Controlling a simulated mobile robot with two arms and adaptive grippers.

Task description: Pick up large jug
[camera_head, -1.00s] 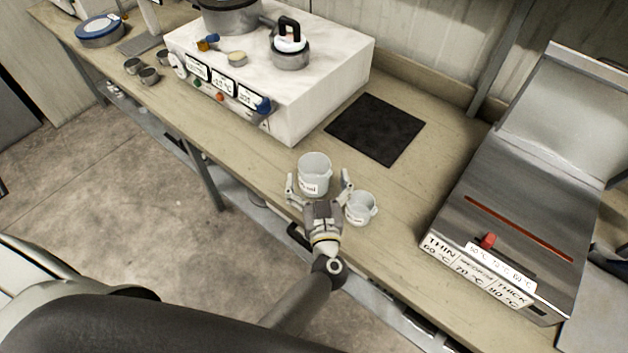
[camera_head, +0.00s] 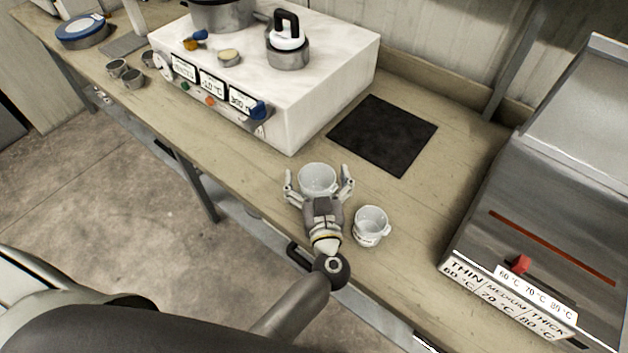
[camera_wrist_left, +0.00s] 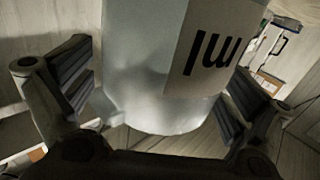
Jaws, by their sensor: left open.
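The large jug (camera_head: 317,177) is a whitish translucent cup standing on the bench at the middle of the head view. My left gripper (camera_head: 319,181) is open, with one finger on each side of the jug. In the left wrist view the jug (camera_wrist_left: 150,75) fills the space between the spread fingers (camera_wrist_left: 160,95), and its label shows part of the print "ml". Gaps show between the finger pads and the jug wall. A smaller jug (camera_head: 370,227) stands just right of the gripper. My right gripper is not seen.
A white control box (camera_head: 285,85) with pots on top stands behind to the left. A flat black mat (camera_head: 384,134) lies behind the jug. A metal heater (camera_head: 545,210) with temperature labels stands at the right. The bench front edge is close to the gripper.

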